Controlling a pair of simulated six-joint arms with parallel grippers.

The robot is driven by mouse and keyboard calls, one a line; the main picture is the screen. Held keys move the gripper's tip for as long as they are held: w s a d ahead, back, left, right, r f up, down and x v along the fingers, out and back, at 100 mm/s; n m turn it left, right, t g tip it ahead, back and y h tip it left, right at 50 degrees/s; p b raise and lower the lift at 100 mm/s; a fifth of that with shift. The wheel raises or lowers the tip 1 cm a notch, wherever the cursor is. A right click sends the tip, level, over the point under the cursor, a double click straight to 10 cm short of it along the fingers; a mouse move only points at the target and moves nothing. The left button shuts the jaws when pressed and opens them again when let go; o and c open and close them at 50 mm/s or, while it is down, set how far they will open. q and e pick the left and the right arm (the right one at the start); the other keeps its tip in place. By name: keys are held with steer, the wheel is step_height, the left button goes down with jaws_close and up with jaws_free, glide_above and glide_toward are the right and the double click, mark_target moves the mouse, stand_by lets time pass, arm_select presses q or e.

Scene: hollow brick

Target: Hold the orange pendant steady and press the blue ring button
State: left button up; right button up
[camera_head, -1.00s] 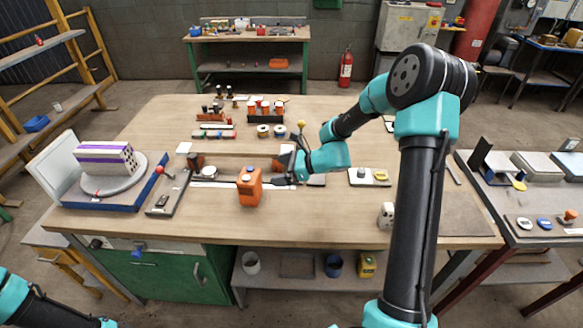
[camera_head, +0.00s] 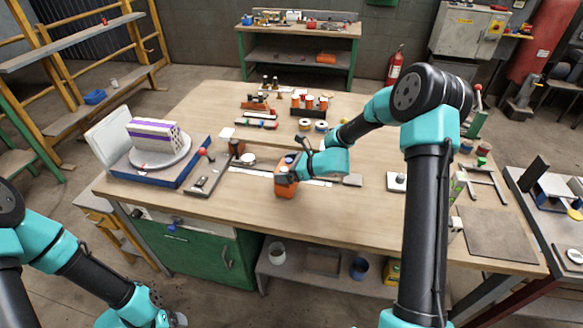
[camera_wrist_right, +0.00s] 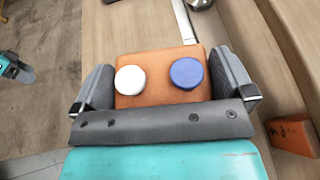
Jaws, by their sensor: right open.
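The orange pendant (camera_head: 284,188) stands on the workbench near its front edge. In the right wrist view the pendant (camera_wrist_right: 150,101) shows its top, with a white round button (camera_wrist_right: 130,80) and the blue button (camera_wrist_right: 187,73) side by side. My right gripper (camera_head: 287,172) is at the pendant in the head view. In the right wrist view the right gripper (camera_wrist_right: 168,88) is open, one finger on either side of the pendant. Whether the fingers touch it is unclear. My left arm comes in at lower left; its gripper end (camera_head: 172,319) is low, away from the pendant and partly cut off.
A turntable (camera_head: 160,160) with a white-and-purple brick stands at the bench's left, beside a red-knobbed lever (camera_head: 202,152). An orange-brown block (camera_wrist_right: 295,135) lies near the right finger. Spools and small parts fill the back.

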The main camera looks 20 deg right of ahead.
arm_select(q)
steer(key=shift+c, duration=0.3)
arm_select(e)
steer(key=c, duration=0.8)
arm_select(q)
jaws_close()
stand_by(0.3)
stand_by(0.8)
